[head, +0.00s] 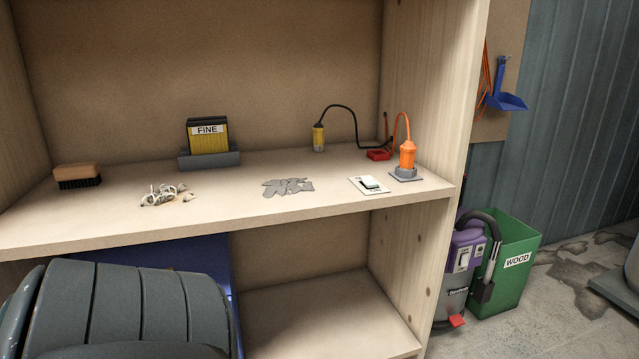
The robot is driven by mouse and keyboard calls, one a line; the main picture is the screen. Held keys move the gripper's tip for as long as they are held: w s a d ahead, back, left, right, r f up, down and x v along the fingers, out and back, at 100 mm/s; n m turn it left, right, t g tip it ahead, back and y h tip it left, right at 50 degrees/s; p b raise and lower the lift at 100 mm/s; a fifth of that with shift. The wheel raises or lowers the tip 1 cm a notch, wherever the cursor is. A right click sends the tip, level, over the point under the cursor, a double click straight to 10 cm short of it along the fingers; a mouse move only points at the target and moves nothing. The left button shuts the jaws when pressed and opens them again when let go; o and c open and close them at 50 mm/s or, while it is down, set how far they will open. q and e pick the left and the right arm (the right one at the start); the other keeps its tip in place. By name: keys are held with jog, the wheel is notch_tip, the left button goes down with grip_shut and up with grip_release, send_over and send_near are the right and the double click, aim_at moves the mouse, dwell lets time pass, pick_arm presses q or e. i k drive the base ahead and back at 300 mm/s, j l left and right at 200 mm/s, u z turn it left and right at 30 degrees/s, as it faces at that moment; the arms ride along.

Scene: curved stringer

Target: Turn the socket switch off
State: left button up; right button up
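A white switch plate (369,185) with a pale raised rocker lies on the wooden shelf, near its right end and close to the front edge. The rocker's position is too small to read. Just right of it, an orange plug (407,155) stands upright on a grey socket base (406,174), its orange cord curving up and back. Neither of my grippers is in view.
The shelf (230,205) also holds a brush (77,176), a yellow FINE box (207,137), a bundle of string (167,195), grey flat pieces (288,187), a yellow plug (318,138) and a red block (379,154). The shelf's side panel (430,90) stands right of the plug.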

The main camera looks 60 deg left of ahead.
aim_at(367, 181)
jog(key=u, duration=1.55)
